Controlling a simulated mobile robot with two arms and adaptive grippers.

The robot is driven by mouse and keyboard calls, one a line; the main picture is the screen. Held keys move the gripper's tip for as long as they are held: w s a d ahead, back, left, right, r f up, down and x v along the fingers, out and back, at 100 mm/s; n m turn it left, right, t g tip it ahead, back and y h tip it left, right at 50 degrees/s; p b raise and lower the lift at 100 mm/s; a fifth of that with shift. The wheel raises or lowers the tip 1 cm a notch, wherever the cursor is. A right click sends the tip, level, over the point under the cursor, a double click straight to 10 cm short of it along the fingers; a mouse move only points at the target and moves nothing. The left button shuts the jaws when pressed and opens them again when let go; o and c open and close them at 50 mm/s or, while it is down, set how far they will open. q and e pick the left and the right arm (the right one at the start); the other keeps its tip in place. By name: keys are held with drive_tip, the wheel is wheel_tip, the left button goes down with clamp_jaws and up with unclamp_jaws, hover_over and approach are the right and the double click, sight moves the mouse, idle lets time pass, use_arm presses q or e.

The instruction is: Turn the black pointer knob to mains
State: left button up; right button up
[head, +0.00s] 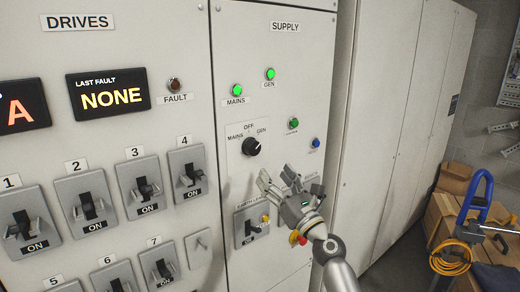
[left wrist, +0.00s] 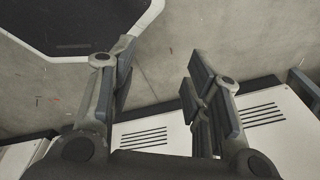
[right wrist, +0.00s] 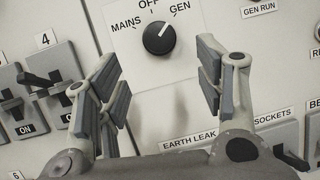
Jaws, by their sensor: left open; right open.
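The black pointer knob (head: 251,147) is on the supply panel, under the labels MAINS, OFF and GEN. In the right wrist view the knob (right wrist: 159,38) has its white mark toward the upper right, at GEN. My right gripper (head: 278,179) is open and empty, below and to the right of the knob in the head view. In the right wrist view the knob shows beyond the gap between its fingers, apart from both. My left gripper (left wrist: 160,68) is open and empty over the grey floor, away from the panel; it is not in the head view.
Green lamps for mains (head: 236,90) and gen (head: 270,74) are lit above the knob. The earth leak switch (head: 252,226) sits below it, close to the right gripper. Drive switches (head: 187,175) line the left panel. Boxes (head: 441,215) stand at the right.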

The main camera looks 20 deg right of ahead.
sight(255, 151)
drive_tip(key=x, duration=0.8)
drive_tip(key=shift+w+a+f, duration=0.1)
drive_tip(key=shift+w+a, duration=0.05)
drive_tip(key=shift+w, duration=0.15)
use_arm(q)
drive_tip(key=shift+s+f, duration=0.1)
drive_tip(key=shift+s, duration=0.15)
use_arm(e)
drive_tip(key=shift+w+a+r, duration=0.2)
drive_tip(key=shift+w+r, duration=0.15)
drive_tip(key=shift+w, duration=0.2)
